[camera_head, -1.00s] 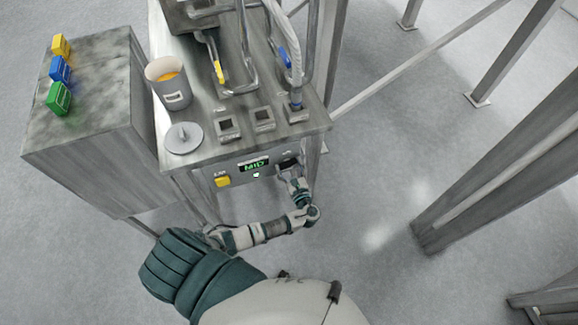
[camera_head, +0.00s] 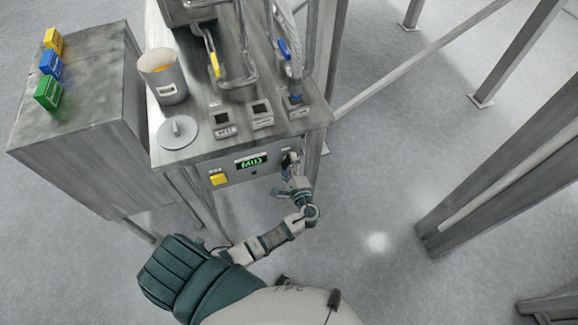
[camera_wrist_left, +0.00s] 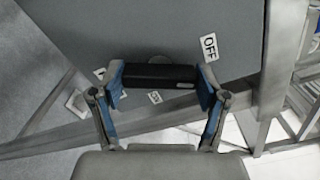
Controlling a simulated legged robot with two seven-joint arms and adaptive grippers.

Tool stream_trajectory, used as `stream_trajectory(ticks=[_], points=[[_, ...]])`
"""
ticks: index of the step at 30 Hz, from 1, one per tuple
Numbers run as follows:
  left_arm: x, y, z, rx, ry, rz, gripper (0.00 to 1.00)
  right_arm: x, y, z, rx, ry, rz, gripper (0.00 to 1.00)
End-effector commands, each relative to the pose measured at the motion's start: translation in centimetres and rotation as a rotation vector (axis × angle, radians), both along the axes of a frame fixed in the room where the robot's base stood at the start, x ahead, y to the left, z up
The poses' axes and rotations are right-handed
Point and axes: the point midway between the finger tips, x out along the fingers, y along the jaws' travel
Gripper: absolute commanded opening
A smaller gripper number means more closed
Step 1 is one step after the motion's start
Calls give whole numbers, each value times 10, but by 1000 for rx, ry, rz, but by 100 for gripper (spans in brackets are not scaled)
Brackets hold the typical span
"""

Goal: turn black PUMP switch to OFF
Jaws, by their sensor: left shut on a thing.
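The black PUMP switch (camera_wrist_left: 160,75) shows in the left wrist view as a dark bar lying across the picture. My left gripper (camera_wrist_left: 161,82) is shut on it, with a blue finger pad at each end of the bar. A white OFF label (camera_wrist_left: 209,47) is beside the bar's right end, tilted. In the head view the switch (camera_head: 288,160) is a small dark shape at the right of the front panel (camera_head: 258,172). My left gripper (camera_head: 287,178) is right at it and partly covers it. My right gripper is not in view.
A yellow button (camera_head: 218,179) and a green display (camera_head: 251,162) are on the panel left of the switch. A cup (camera_head: 165,84) and a round lid (camera_head: 177,132) stand on the machine top. A metal post (camera_head: 480,155) stands at the right, with clear floor between.

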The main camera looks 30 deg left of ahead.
Motion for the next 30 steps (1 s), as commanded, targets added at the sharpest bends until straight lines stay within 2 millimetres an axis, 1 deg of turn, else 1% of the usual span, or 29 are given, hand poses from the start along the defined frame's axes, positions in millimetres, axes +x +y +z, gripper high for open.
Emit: stream_trajectory(ticks=[1, 9, 10, 12, 18, 24, 30], points=[[-3, 0, -8, -31, -24, 5, 40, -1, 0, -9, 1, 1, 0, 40], [-4, 1, -11, -175, -187, 7, 40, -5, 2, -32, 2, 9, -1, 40], [-4, 0, -11, -187, -202, 7, 40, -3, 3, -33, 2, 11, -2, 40], [-4, 0, -11, -216, -234, 7, 40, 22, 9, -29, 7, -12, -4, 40], [-4, 1, -11, -273, -300, 9, 40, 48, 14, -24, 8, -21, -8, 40], [-3, 0, -10, -302, -332, 9, 40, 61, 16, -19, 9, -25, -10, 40], [-3, 0, -10, -310, -340, 9, 40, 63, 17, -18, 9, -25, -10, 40]])
